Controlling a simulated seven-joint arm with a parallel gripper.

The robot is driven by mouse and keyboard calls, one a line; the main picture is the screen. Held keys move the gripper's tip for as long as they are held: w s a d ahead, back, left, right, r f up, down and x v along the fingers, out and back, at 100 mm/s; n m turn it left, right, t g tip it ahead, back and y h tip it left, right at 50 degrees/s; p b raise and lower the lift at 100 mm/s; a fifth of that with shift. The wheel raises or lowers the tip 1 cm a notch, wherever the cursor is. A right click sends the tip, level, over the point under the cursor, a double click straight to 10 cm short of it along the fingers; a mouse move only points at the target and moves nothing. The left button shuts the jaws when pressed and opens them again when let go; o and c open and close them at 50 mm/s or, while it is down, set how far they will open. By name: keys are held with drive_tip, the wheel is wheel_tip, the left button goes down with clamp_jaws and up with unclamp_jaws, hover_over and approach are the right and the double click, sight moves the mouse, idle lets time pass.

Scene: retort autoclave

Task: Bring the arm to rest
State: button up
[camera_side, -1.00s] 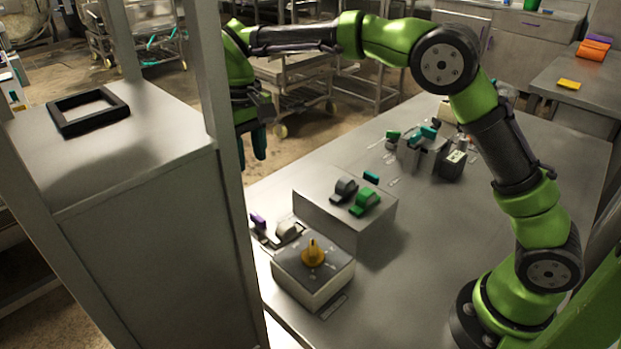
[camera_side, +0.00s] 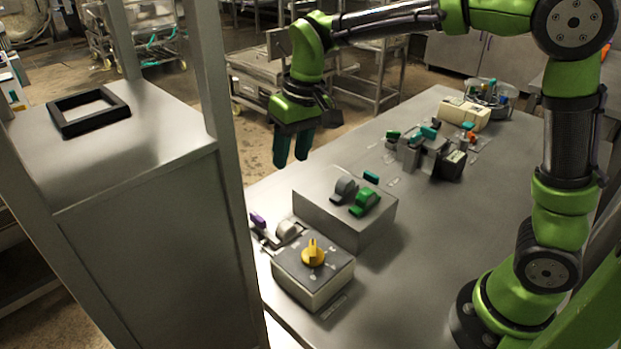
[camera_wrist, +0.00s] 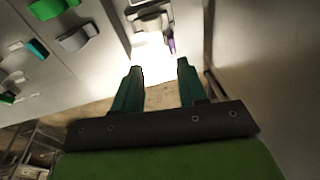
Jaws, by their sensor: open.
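My gripper (camera_side: 293,150) hangs in the air beyond the back left edge of the steel table, with its green fingers pointing down. The fingers stand apart and nothing is between them. In the wrist view my gripper (camera_wrist: 153,88) also shows open and empty, with bare floor and a bright table edge behind it. My arm is bent high over the table, and the gripper touches nothing in view.
A box with grey and green levers (camera_side: 345,215) and a yellow-knob box (camera_side: 313,270) stand on the table (camera_side: 440,250). A tall steel cabinet (camera_side: 150,240) stands at left. Several small devices, including a grey block (camera_side: 425,155), sit farther back.

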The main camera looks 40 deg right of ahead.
drive_tip(key=s+d+r+m+t, duration=0.1)
drive_tip(key=s+d+t, duration=0.1)
drive_tip(key=s, duration=0.7)
drive_tip(key=s+d+r+m+t, duration=0.1)
drive_tip(key=s+d+m+t, duration=0.1)
drive_tip(key=s+d, duration=0.3)
drive_tip(key=s+t, duration=0.1)
drive_tip(key=s, duration=0.2)
drive_tip(key=shift+s+d+r+y, duration=0.25)
drive_tip(key=shift+s+r+y, duration=0.05)
drive_tip(key=shift+s+y, duration=0.1)
